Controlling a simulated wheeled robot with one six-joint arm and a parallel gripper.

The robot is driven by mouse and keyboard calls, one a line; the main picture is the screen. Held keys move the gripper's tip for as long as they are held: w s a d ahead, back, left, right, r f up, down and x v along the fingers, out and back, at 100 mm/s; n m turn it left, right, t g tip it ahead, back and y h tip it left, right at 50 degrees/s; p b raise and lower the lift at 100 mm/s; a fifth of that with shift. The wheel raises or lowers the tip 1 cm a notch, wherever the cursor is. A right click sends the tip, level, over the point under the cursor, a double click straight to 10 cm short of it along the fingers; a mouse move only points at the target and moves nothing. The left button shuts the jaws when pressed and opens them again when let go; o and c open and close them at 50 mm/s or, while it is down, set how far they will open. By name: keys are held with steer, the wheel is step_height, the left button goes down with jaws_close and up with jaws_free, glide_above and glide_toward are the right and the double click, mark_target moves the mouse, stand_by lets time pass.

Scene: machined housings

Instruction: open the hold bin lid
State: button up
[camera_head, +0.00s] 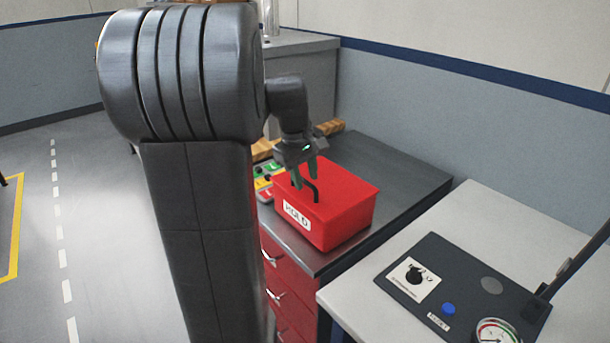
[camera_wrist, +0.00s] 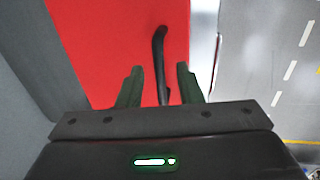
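The hold bin (camera_head: 342,212) is a red box with a white HOLD label, standing on the dark top of a red drawer cabinet. Its red lid (camera_head: 345,183) lies flat and closed, and it fills much of the wrist view (camera_wrist: 115,45). A black bar handle (camera_head: 311,188) stands on the lid near its left edge. My gripper (camera_head: 305,182) is above the lid at the handle, pointing down. In the wrist view the two fingers (camera_wrist: 157,85) are apart, with the handle (camera_wrist: 160,60) between them and a gap on each side.
Small coloured labelled pieces (camera_head: 266,178) lie left of the bin, and brown cardboard-like items (camera_head: 328,128) lie behind it. A light table (camera_head: 480,215) at right bears a dark panel (camera_head: 445,290) with a knob, blue button and gauge. The cabinet top right of the bin is clear.

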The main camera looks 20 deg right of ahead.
jaws_close()
steer(key=shift+r, duration=0.1)
